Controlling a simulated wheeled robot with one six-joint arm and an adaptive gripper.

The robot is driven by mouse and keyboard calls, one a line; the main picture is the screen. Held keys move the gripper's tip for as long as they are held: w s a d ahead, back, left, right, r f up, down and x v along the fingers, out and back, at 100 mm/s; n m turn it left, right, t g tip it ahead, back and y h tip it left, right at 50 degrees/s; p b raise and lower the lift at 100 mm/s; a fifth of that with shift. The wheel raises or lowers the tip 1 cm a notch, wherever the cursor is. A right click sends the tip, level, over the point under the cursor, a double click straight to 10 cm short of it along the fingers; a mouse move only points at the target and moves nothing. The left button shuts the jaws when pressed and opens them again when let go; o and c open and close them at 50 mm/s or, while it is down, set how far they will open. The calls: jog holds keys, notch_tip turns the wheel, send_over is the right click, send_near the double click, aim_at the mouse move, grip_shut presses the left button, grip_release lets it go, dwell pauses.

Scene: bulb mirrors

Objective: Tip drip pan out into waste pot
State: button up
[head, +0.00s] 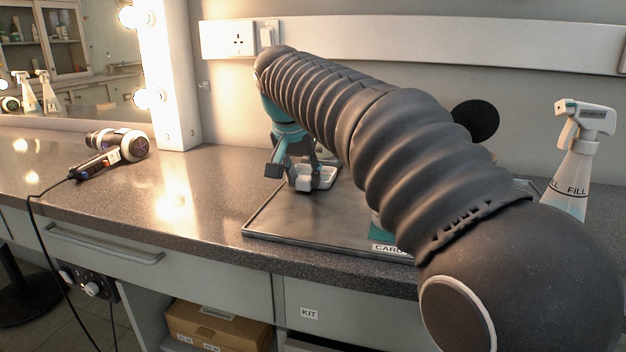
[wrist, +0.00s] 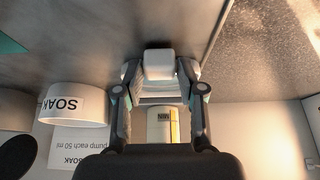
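The drip pan (head: 322,178) is a small white, shallow tray at the far left of the dark metal tray. It also shows in the wrist view, with a white block (wrist: 159,65) at its near end. My gripper (wrist: 159,72) is over it with one finger on each side of the white block. The fingers look open, with narrow gaps beside the block. In the head view my gripper (head: 291,172) points down at the pan. A white pot (wrist: 161,125) with a yellow stripe shows between the fingers. I cannot tell whether it is the waste pot.
The dark metal tray (head: 268,225) lies on the speckled counter. A white pot marked SOAK (wrist: 80,105) shows in the wrist view. A spray bottle (head: 572,165) stands at the right. A hair dryer (head: 120,146) lies left. My arm hides much of the tray.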

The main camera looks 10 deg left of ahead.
jog(key=c, duration=0.5)
jog(key=shift+r+p, duration=1.25)
jog(key=shift+s, duration=0.15)
jog(key=shift+s+a+r, duration=0.15)
jog(key=shift+s+r, duration=0.35)
jog(key=shift+s, duration=0.6)
jog(key=shift+s+a+r, duration=0.2)
jog(key=shift+s+r, duration=0.3)
jog(key=shift+s, duration=0.65)
jog(key=shift+s+a+r, duration=0.15)
jog(key=shift+s+r, duration=0.35)
jog(key=shift+s, duration=0.6)
